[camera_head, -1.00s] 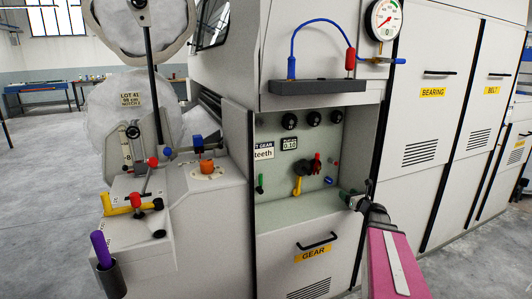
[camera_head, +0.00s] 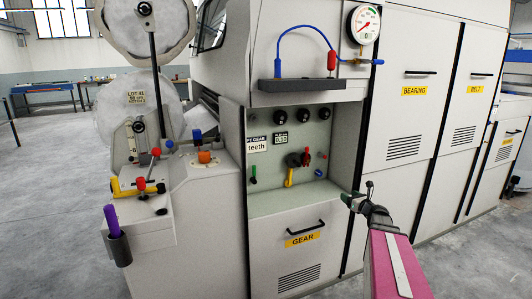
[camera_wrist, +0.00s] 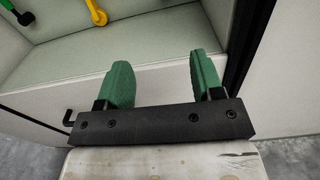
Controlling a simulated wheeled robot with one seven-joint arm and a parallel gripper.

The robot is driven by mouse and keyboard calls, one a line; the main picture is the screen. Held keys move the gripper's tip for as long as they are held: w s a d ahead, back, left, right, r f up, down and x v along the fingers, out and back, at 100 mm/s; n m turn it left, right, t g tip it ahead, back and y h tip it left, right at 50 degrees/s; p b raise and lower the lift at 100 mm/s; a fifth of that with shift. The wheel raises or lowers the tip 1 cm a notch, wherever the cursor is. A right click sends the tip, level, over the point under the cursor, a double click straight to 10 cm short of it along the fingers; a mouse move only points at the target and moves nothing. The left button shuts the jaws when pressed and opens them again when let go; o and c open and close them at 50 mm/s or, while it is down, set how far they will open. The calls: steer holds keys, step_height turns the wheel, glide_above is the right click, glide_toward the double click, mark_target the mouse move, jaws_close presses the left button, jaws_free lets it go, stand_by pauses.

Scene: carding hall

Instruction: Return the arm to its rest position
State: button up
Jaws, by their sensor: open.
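My gripper (camera_head: 358,194) is at the end of my pink arm, at the lower right of the open control recess in the head view. In the wrist view my gripper (camera_wrist: 157,82) has its two green fingers wide apart with nothing between them. Beyond the fingers lie the pale green floor (camera_wrist: 150,50) of the recess and its front edge. The fingers look clear of the levers.
The recess holds a yellow lever (camera_head: 289,178), a green lever (camera_head: 253,176) and black knobs. Below is the GEAR door (camera_head: 300,255) with its handle. BEARING (camera_head: 412,100) and BELT cabinets stand right. A purple-handled item (camera_head: 112,222) sits in a holder at left.

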steer(key=s+a+f+n+g+y, duration=0.1)
steer(key=s+a+f+n+g, duration=0.35)
steer(key=a+n, duration=0.4)
steer(key=s+a+f+n+g+y, duration=0.1)
steer(key=s+a+f+n+g, duration=0.4)
steer(key=a+n, duration=0.35)
steer(key=s+a+f+n+g+h, duration=0.1)
steer(key=s+f+n+g+h, duration=0.1)
steer(key=s+n, duration=0.5)
steer(key=s+a+f+n+g+h, duration=0.1)
steer(key=s+a+n+g+h, duration=0.1)
steer(key=s+n+g+h, duration=0.3)
steer(key=s+n+h, duration=0.2)
steer(key=s, duration=0.2)
steer(key=shift+s+a+f+n, duration=0.15)
steer(key=shift+f+n, duration=0.25)
